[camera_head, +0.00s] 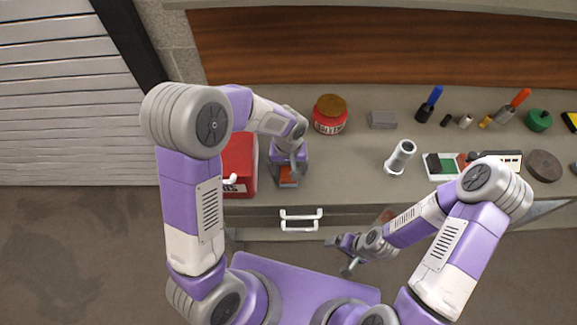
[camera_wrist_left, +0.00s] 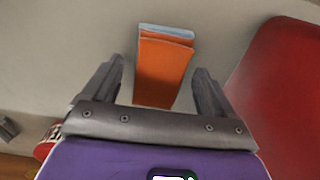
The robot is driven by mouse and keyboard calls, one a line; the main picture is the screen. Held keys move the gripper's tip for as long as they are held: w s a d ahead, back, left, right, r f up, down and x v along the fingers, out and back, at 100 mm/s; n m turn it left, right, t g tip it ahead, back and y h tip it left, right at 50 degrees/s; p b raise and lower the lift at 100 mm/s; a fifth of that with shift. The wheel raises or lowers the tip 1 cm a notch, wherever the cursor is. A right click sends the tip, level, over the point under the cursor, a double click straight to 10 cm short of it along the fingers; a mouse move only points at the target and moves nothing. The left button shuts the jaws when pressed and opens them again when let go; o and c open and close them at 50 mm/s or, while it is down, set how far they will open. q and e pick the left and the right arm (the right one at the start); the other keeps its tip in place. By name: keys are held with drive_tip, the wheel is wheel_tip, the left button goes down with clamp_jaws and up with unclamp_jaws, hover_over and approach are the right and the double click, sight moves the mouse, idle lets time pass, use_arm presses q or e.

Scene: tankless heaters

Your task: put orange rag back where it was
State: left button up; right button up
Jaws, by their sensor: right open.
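The orange rag (camera_wrist_left: 164,70) is folded, with a pale blue layer at one end. It lies on the grey counter and also shows in the head view (camera_head: 288,182) near the front edge. My left gripper (camera_wrist_left: 160,75) is open above the rag, with one finger on each side and visible gaps to both. In the head view my left gripper (camera_head: 287,170) points down and partly covers the rag. My right gripper (camera_head: 346,256) is open and empty, in front of the counter below its drawer handles.
A red toolbox (camera_head: 238,165) stands close left of the rag. Several small tools and tins stand further right. Counter right of the rag is clear.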

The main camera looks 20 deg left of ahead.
sight(288, 169)
use_arm(q)
drive_tip(key=shift+r, duration=0.2)
wheel_tip(288, 169, up, 12)
drive_tip(key=p, duration=0.2)
drive_tip(key=shift+s+f, duration=0.1)
idle(0.6)
